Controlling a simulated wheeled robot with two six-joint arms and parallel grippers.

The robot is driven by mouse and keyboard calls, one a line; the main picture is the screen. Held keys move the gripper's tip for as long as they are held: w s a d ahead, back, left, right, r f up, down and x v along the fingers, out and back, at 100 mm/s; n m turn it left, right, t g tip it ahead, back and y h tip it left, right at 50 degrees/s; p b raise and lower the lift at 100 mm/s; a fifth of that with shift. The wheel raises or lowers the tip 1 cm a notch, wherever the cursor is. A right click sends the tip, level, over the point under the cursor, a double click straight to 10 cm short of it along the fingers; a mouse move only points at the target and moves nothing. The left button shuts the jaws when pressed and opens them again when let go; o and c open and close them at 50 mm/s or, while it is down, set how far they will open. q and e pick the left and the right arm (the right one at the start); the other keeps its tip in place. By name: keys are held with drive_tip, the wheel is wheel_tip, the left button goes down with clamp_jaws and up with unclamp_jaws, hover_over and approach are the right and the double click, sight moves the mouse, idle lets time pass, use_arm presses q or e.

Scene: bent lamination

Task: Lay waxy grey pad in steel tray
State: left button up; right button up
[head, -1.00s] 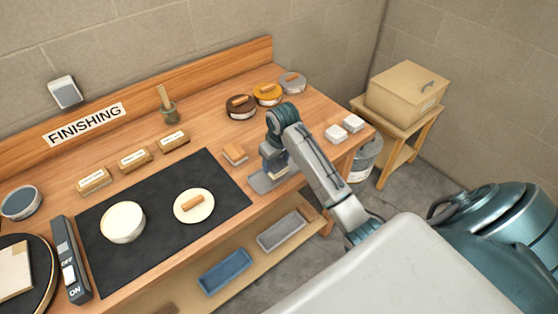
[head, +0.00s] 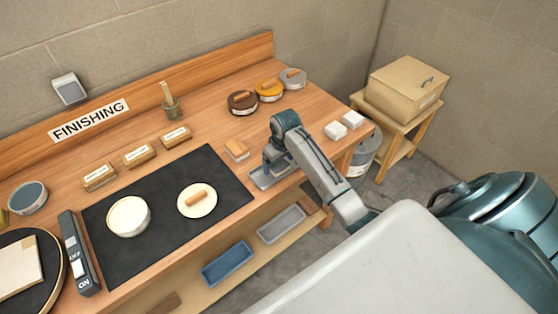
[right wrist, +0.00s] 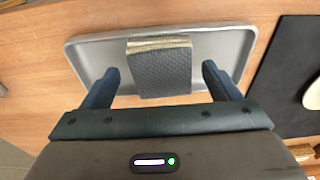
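The steel tray (head: 262,183) lies on the bench near its right front part, below my right gripper. In the right wrist view the tray (right wrist: 85,50) is shallow with a raised rim. The grey pad (right wrist: 160,75), with a dark textured face and a pale yellowish layered edge, is within the tray's outline and looks to lie in it. My right gripper (right wrist: 161,70) is open, one finger on each side of the pad, with a visible gap on both sides. In the head view the right gripper (head: 271,162) mostly hides the pad. My left gripper is not in view.
An orange-topped block (head: 237,150) sits just left of the tray. A black mat (head: 165,235) with a bowl and a pale disc lies further left. White blocks (head: 343,126) stand right of my arm. Round tins (head: 268,91) line the back. Two trays (head: 281,224) are on the shelf below.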

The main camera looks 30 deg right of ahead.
sight(282, 167)
drive_tip(key=shift+r, duration=0.1)
wheel_tip(282, 167, up, 12)
drive_tip(key=s+b, duration=0.2)
idle(0.4)
drive_tip(key=shift+w, duration=0.1)
idle(0.3)
